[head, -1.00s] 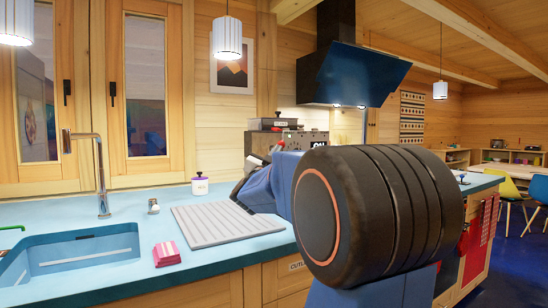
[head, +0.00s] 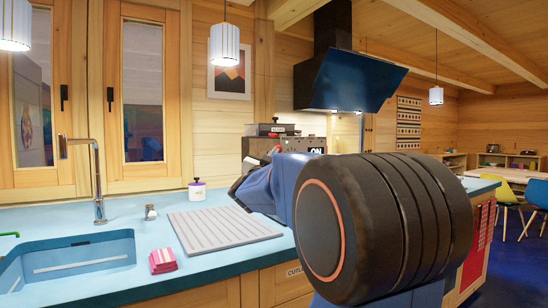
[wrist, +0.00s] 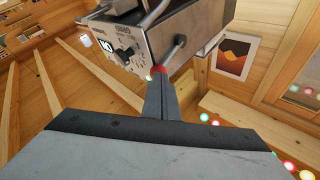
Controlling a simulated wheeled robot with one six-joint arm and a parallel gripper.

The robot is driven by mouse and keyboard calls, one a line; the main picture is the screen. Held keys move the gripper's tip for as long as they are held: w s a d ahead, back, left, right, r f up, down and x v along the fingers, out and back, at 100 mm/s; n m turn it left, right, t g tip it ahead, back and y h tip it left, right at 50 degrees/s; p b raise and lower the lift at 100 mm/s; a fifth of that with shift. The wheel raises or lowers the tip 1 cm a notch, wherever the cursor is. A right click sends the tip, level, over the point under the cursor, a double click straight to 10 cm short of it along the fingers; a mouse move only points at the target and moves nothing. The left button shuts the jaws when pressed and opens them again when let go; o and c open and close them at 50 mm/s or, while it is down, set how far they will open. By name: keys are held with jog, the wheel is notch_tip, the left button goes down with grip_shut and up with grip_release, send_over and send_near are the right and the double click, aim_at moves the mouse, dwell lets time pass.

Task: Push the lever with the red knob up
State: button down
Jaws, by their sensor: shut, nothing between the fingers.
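A grey metal box (head: 259,146) with an ON label stands at the back of the counter, partly hidden by my arm. In the wrist view the same box (wrist: 150,38) appears tilted, with dials and printed markings. A metal lever (wrist: 178,48) sticks out of it and ends in a red knob (wrist: 158,70). My gripper (wrist: 161,76) is shut and empty. Its fingertips are right at the red knob and overlap it in the picture; I cannot tell whether they touch. In the head view my arm hides most of the lever area.
A grooved drainboard (head: 222,228), a white jar with a purple band (head: 197,190), a small shaker (head: 150,212) and pink sponges (head: 163,260) lie on the blue counter. The sink (head: 70,262) and faucet (head: 97,180) are left. A dark range hood (head: 350,80) hangs above.

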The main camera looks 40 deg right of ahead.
jog(key=shift+w+d+r+n+y, duration=0.1)
jog(key=shift+w+r+n+y, duration=0.2)
jog(key=shift+r, duration=0.35)
jog(key=shift+w+r+n+y, duration=0.15)
jog(key=shift+r+n, duration=0.2)
jog(key=shift+r, duration=0.35)
jog(key=shift+w+d+r+n+y, duration=0.1)
jog(key=shift+w+r+n+y, duration=0.2)
jog(key=shift+r, duration=0.35)
jog(key=shift+s, duration=0.1)
